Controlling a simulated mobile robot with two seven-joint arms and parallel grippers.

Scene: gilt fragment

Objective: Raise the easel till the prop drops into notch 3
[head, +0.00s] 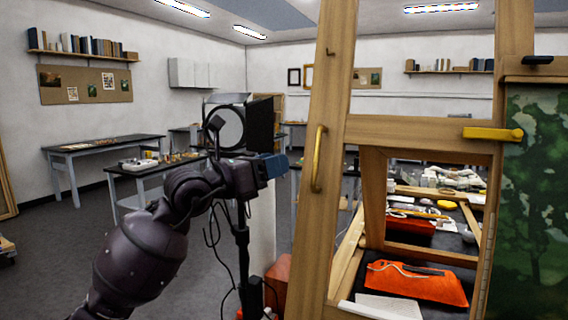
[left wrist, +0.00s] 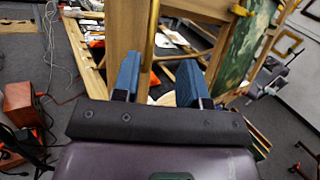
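The wooden easel frame (head: 412,133) stands large at the right of the head view, with a tall post on its left. A brass bar handle (head: 318,158) runs upright on that post. It also shows in the left wrist view (left wrist: 151,38), beyond my fingers. A brass lever (head: 492,133) sits on the crossbar, beside a green painted panel (head: 535,190). My left gripper (head: 271,168) is left of the handle, apart from it in the head view. Its blue fingers are spread and empty in the left wrist view (left wrist: 160,65). I cannot make out the prop's notches. My right gripper is not in view.
A dark round lamp or reflector (head: 230,128) on a stand is close behind my left arm, with cables hanging down. An orange-red box (head: 278,285) is low beside the post. An orange cloth (head: 415,284) lies behind the frame. Floor at the left (head: 50,255) is clear.

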